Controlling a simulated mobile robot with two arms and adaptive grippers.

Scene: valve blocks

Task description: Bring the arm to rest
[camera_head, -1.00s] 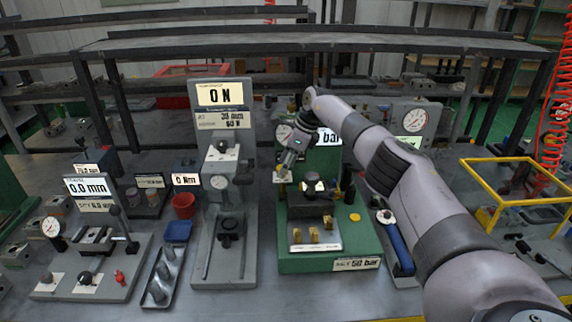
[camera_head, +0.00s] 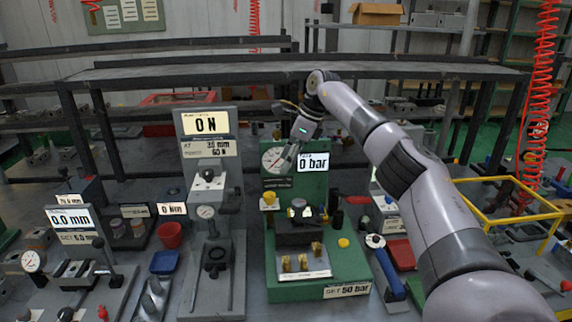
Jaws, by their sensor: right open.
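My right arm (camera_head: 400,165) comes in from the right and reaches over the bench. My right gripper (camera_head: 289,155) hangs at its end, tilted down and to the left, open and empty. It is in front of the round gauge on the upright back panel of the green test stand (camera_head: 316,286), above the stand's yellow knob and dark valve block (camera_head: 300,229). No contact with the stand shows, though the fingertips are small and hard to make out. My left gripper is not in view.
Left of the green stand is a grey press with an "0 N" sign (camera_head: 206,123). A red cup (camera_head: 169,235) and a blue tray (camera_head: 164,262) are farther left. A blue-handled tool (camera_head: 387,268) lies right of the stand, and a yellow frame (camera_head: 510,180) stands at the far right.

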